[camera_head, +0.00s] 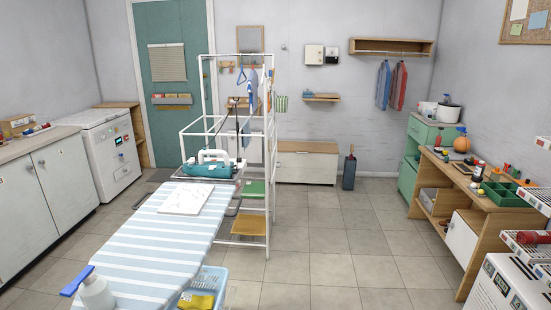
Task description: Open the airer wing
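The airer is a tall white tube frame (270,190) standing in the middle of the room, behind the far end of the ironing board. A white tube section (200,117) juts out to its left at mid height; I cannot tell for certain whether this is the wing or how it is hinged. Clothes hangers and a blue item (253,88) hang from its upper part. Green (253,188) and tan shelves sit low in it. A teal appliance with a white handle (207,170) hides part of its lower left. Neither of my grippers is in view.
A striped ironing board (150,242) fills the near left, with a white cloth (186,198) and spray bottle (95,292) on it. A blue basket (205,288) is beside it. A wooden workbench (455,205) stands right. The tiled floor (335,240) right of the airer is clear.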

